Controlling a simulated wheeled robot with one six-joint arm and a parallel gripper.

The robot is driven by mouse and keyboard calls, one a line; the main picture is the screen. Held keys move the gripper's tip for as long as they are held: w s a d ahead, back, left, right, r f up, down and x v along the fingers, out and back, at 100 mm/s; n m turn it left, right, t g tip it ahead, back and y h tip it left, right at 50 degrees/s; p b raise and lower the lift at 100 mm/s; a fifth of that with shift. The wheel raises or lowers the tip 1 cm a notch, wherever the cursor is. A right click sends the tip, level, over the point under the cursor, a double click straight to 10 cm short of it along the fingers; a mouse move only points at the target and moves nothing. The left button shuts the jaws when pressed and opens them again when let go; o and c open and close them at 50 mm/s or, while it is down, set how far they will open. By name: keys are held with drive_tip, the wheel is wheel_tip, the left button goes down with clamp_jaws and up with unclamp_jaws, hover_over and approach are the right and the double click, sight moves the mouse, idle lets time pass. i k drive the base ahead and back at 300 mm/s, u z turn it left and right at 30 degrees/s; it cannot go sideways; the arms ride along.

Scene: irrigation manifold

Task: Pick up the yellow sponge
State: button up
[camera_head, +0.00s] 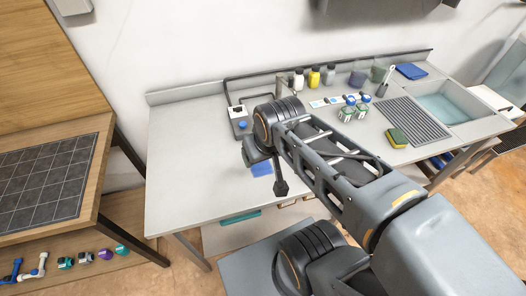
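The yellow sponge (394,141), with a dark green face, lies on the grey counter at the right, left of the sink and near the front edge. My gripper (263,172) is over the left-middle part of the counter, well to the left of the sponge. Its two dark fingers look spread apart with nothing between them, so it looks open and empty. My arm crosses the middle of the view and hides part of the counter between the gripper and the sponge.
A blue cloth (262,169) lies beneath my gripper. A ribbed drainboard (412,119) and a sink (447,107) are behind and right of the sponge. Small jars (347,113) and bottles (314,78) stand farther back. The counter's left part is clear.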

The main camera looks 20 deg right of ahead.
sight(396, 137)
drive_tip(key=z, duration=2.1)
